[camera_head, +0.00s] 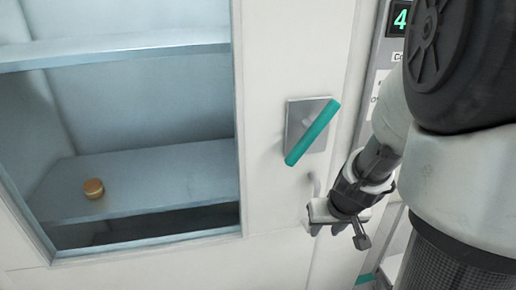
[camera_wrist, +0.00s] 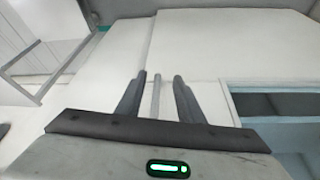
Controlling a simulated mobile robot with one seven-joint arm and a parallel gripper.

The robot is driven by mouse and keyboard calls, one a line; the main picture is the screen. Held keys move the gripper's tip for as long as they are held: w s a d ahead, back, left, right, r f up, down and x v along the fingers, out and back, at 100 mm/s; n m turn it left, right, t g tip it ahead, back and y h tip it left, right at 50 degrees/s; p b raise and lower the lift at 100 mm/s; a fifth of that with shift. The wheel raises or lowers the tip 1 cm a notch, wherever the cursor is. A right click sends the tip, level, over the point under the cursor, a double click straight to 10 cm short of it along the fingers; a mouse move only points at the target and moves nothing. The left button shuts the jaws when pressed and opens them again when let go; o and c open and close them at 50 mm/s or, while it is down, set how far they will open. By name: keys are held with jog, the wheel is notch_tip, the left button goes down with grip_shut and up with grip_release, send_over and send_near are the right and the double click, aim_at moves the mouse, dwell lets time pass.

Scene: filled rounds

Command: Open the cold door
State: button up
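The cold door (camera_head: 285,60) is a white panel with a large window at left. A teal lever (camera_head: 313,132) on a grey metal plate sits on it, slanting from upper right to lower left. Below it a slim pale pull handle (camera_head: 314,186) stands near my gripper (camera_head: 338,226). In the wrist view, my gripper (camera_wrist: 158,82) is open. A slim grey bar (camera_wrist: 155,98), which looks like the pull handle, lies between its two dark fingers with gaps on both sides. I cannot tell how deep the bar sits between them. The door looks shut in its frame.
Behind the window, a small tan round jar (camera_head: 93,188) stands on the lower shelf (camera_head: 150,180). A panel with a green digit display (camera_head: 399,19) is on the wall right of the door. My arm covers the right side of the head view.

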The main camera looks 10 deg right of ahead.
aim_at(317, 195)
jog(key=w, duration=0.3)
jog(key=w+d+p, duration=0.1)
jog(key=w, duration=0.3)
jog(key=w+p, duration=0.1)
jog(key=w, duration=0.3)
jog(key=shift+d, duration=0.35)
jog(key=x, duration=0.3)
jog(key=shift+w, duration=0.25)
grip_shut()
